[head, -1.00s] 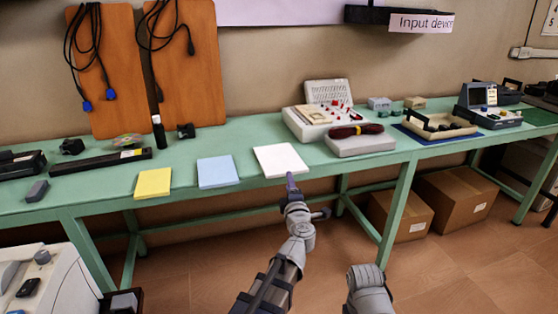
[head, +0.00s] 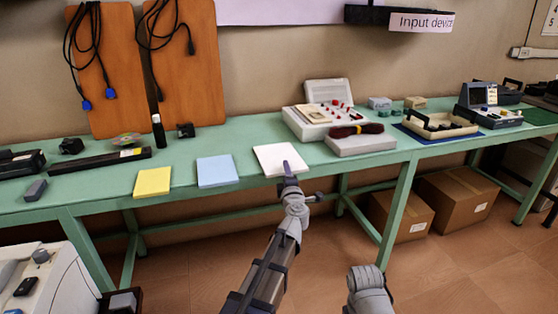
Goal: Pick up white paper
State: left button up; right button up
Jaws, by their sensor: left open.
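The white paper (head: 279,157) lies flat on the green table (head: 203,147), near its front edge, to the right of the blue paper. My left gripper (head: 287,167) is open and empty.
A blue paper (head: 217,171) and a yellow paper (head: 153,182) lie to the left. A white device with red knobs (head: 318,120) and a grey box (head: 361,145) stand to the right. Cardboard boxes (head: 456,200) sit under the table.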

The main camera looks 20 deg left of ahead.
pick_arm(q)
grip_shut()
dwell(0.4)
dwell(1.0)
